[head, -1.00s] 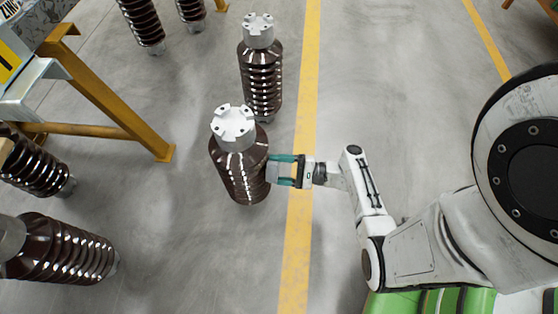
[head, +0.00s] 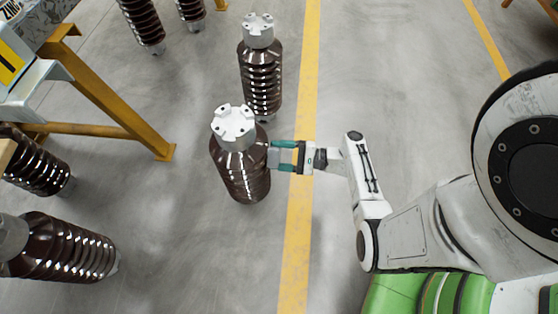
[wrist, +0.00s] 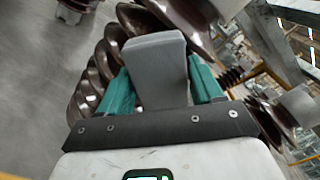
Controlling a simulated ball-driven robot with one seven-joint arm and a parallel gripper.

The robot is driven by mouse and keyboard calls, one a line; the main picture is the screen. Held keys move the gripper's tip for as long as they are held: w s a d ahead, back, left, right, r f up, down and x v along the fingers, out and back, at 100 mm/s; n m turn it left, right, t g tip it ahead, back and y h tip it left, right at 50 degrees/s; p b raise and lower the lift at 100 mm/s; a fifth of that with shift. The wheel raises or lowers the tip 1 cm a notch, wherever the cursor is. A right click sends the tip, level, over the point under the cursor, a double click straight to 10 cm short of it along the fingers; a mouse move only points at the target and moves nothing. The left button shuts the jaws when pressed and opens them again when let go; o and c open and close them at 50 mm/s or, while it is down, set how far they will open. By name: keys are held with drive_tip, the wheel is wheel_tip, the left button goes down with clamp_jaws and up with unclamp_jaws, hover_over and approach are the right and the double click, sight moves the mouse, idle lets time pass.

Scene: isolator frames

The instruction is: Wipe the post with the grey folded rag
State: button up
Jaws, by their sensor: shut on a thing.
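The post is a dark brown ribbed insulator (head: 243,178) with a pale metal cap, standing upright on the floor in the head view. My gripper (head: 280,157) is at its right side, near the upper part of the ribbed body. It is shut on the grey folded rag (head: 274,157), whose left edge meets the post's right side in the picture. In the wrist view the rag (wrist: 158,70) stands out between the teal fingers of my gripper (wrist: 160,88), with the brown ribs (wrist: 105,55) behind it. The contact face is hidden.
Another brown insulator (head: 261,80) stands just behind the post. More insulators lie at the left (head: 65,250), by a yellow-legged stand (head: 105,100). A yellow floor line (head: 298,220) runs right of the post. The floor right of that line is mostly clear.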

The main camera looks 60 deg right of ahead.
drive_tip(key=shift+w+d+b, duration=0.2)
drive_tip(key=shift+d+b, duration=0.05)
drive_tip(key=shift+d, duration=0.4)
drive_tip(key=shift+w+d+b, duration=0.25)
drive_tip(key=shift+d, duration=0.35)
drive_tip(key=shift+w+d+b, duration=0.2)
drive_tip(key=shift+d+b, duration=0.05)
drive_tip(key=shift+d, duration=0.4)
drive_tip(key=shift+s, duration=0.15)
drive_tip(key=shift+v, duration=2.9)
drive_tip(key=v, duration=0.3)
drive_tip(key=shift+r, duration=0.1)
